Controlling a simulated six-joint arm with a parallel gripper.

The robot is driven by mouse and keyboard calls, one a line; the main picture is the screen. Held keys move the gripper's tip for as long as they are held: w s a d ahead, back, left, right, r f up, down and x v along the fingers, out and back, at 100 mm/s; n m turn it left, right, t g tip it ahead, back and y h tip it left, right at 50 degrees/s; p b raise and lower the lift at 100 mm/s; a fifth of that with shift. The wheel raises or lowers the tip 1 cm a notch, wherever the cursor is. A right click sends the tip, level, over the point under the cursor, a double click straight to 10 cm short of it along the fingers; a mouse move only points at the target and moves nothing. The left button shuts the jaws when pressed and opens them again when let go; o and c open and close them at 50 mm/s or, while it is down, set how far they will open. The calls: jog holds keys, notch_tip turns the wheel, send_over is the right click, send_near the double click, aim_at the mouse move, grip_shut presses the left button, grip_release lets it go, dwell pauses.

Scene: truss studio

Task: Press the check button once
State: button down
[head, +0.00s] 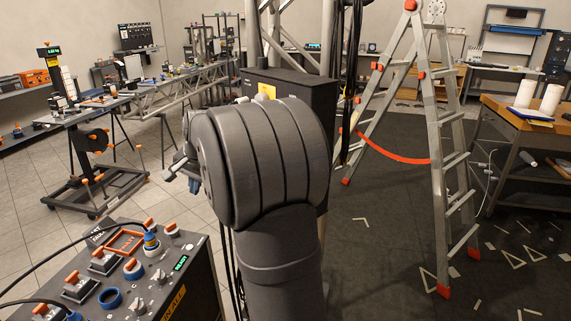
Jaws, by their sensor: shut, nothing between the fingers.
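A dark control console (205,285) stands at the lower left, with several round knobs, switches and buttons on its sloped top. I cannot tell which of them is the check button, as the small labels are unreadable. A small green lit display (180,263) is near its right edge. My gripper (170,175) shows small and partly hidden just left of my large dark arm joint, above and beyond the console. It is shut and apart from the console. My arm hides what lies behind it.
Black cables cross the console's left side. A wheeled stand (95,185) and a work table (85,105) are at the back left. A metal stepladder (430,120) stands at the right, near a wooden-topped bench (500,112). Tiled floor (150,205) lies open beyond the console.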

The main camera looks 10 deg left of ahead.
jog(key=m+t+y, duration=0.1)
jog(key=t, duration=0.4)
send_over(190, 249)
notch_tip(190, 249, down, 18)
jog(key=f, duration=0.1)
jog(key=shift+r, duration=0.25)
jog(key=shift+f, duration=4.3)
jog(key=shift+f, duration=0.2)
jog(key=shift+f, duration=0.3)
